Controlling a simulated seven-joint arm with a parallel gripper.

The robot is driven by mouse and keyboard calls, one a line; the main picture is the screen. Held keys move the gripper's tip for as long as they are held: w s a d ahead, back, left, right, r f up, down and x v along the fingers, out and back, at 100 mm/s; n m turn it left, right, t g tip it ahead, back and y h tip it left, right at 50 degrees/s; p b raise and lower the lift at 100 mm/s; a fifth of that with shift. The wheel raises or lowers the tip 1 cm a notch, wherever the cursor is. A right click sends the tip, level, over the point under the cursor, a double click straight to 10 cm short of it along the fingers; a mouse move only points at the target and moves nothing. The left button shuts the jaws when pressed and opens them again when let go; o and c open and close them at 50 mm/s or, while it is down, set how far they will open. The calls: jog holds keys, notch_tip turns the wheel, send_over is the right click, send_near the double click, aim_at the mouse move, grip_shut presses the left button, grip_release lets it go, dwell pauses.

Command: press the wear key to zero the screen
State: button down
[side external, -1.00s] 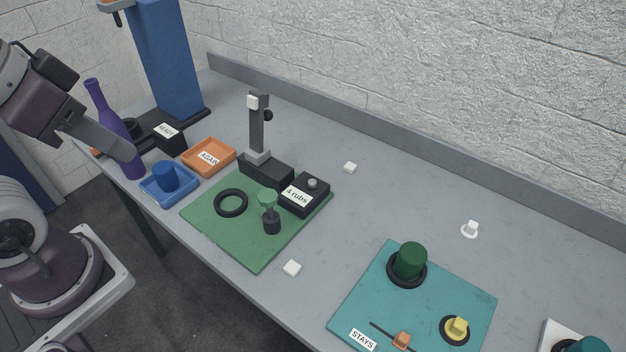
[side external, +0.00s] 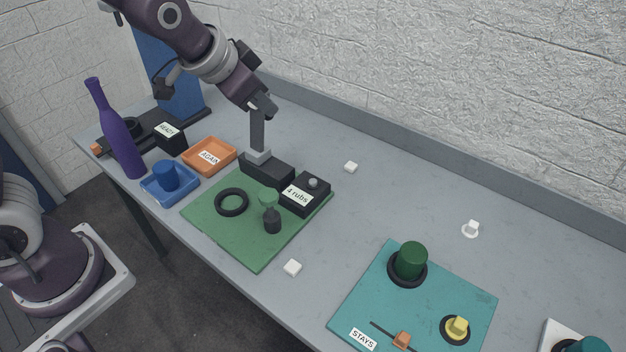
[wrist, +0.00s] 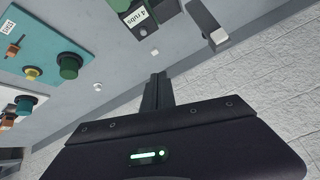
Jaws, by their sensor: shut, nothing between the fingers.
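A black box (side external: 303,207) stands at the back right corner of a green board (side external: 225,232). Its front bears a white panel reading "4 rubs" (side external: 297,196), and a small round grey key (side external: 312,183) sits on top. In the wrist view the panel (wrist: 138,17) and the grey key (wrist: 143,31) show at the top. My gripper (side external: 268,108) is high, at the top of the grey post (side external: 257,132), left of and above the box, apart from the key. In the wrist view my gripper (wrist: 157,78) has its fingers together and empty.
The post rises beside the box. A black ring (side external: 231,202) and a green-topped dark piece (side external: 271,221) are on the green board. Orange (side external: 228,165) and blue (side external: 188,198) trays and a purple bottle (side external: 121,140) stand left. A teal board (side external: 370,300) lies right.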

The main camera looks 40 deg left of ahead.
aim_at(311, 184)
jog(key=w+d+f+m+t+y, duration=0.1)
jog(key=w+f+m, duration=0.3)
jog(key=w+f, duration=0.6)
notch_tip(311, 184, down, 4)
jog(key=shift+d+r+t, duration=0.15)
jog(key=shift+d+t, duration=0.25)
jog(key=shift+d, duration=0.1)
jog(key=shift+f, duration=4.4)
jog(key=shift+f, duration=0.4)
jog(key=shift+f, duration=0.45)
jog(key=shift+r, duration=0.85)
